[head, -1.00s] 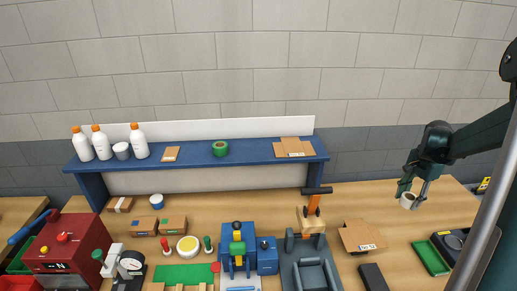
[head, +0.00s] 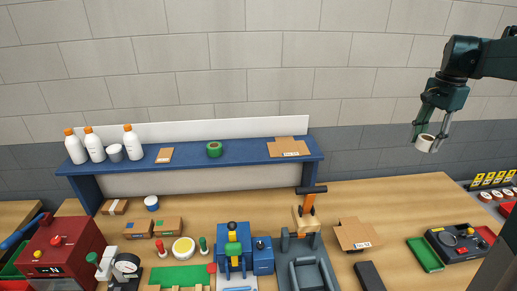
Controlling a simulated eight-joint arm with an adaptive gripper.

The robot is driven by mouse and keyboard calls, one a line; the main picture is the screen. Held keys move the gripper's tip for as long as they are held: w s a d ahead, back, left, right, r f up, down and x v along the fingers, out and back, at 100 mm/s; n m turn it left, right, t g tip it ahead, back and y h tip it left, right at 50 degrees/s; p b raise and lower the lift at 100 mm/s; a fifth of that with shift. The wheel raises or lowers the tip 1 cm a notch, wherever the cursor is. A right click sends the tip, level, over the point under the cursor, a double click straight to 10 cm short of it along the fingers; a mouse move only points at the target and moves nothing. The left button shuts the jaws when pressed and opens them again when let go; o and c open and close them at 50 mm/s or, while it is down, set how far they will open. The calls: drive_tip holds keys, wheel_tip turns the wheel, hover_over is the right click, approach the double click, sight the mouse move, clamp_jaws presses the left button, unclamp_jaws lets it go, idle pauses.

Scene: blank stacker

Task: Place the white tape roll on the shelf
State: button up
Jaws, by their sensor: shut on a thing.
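My gripper (head: 430,138) is in the upper right of the head view, pointing down. It is shut on the white tape roll (head: 424,144), which has a tan inner ring. The roll hangs in the air, well above the wooden bench and to the right of the shelf. The blue shelf (head: 235,153) stands along the back of the bench. On it are several white items at the left, a brown flat carton, a green tape roll (head: 214,149) and flat cardboard (head: 288,148) at the right end.
The shelf has bare stretches between the flat carton, the green roll and the cardboard. An open cardboard box (head: 355,233) and a green tray (head: 425,254) lie on the bench.

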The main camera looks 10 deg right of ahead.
drive_tip(key=w+a+r+p, duration=0.1)
drive_tip(key=w+a+r, duration=0.1)
drive_tip(key=w+a, duration=1.15)
drive_tip(key=p, duration=0.2)
hover_over(237, 153)
drive_tip(key=f, duration=0.5)
drive_tip(key=shift+w+a, duration=0.15)
drive_tip(key=shift+w, duration=0.05)
drive_tip(key=shift+f, duration=0.15)
drive_tip(key=shift+f+p, duration=0.45)
drive_tip(key=shift+f, duration=2.35)
